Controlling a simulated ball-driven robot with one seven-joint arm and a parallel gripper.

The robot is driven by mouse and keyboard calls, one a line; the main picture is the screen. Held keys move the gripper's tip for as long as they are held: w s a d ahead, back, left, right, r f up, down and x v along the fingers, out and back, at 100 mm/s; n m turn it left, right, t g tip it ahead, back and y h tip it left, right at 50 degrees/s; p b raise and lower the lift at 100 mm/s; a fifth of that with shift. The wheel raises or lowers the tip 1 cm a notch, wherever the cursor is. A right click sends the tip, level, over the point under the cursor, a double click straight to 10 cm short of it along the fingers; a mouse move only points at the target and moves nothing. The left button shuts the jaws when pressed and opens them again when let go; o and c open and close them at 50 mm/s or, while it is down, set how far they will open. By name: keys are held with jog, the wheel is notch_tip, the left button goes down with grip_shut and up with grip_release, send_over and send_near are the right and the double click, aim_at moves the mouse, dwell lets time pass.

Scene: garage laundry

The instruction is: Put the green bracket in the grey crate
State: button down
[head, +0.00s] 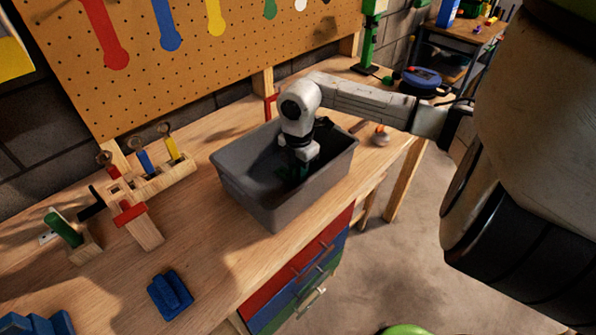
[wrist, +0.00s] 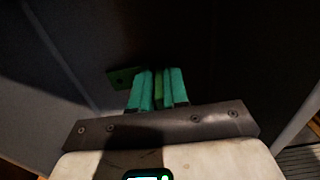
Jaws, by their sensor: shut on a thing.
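The grey crate (head: 262,198) stands on the workbench in the head view. My gripper (head: 296,180) points down inside it, between its walls. In the wrist view my gripper (wrist: 159,88) has its two teal fingers shut on the green bracket (wrist: 124,78). A flat green end with a hole sticks out to the left of the fingers, and a strip of green shows between them. The crate's dark inside (wrist: 225,50) fills most of the wrist view. Shadow hides whether the bracket touches the crate floor.
A blue block (head: 171,294) and a wooden rack with coloured tools (head: 150,182) are on the bench (head: 205,245) left of the crate. A small orange-topped item (head: 381,135) lies right of it. A pegboard (head: 190,60) stands behind. Bare bench lies in front of the crate.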

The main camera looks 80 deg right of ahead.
jog(key=shift+f, duration=0.5)
jog(key=shift+f, duration=0.15)
jog(key=c, duration=1.1)
grip_release()
notch_tip(320, 180, up, 12)
jog(key=shift+r+b, duration=0.2)
jog(key=shift+b, duration=0.65)
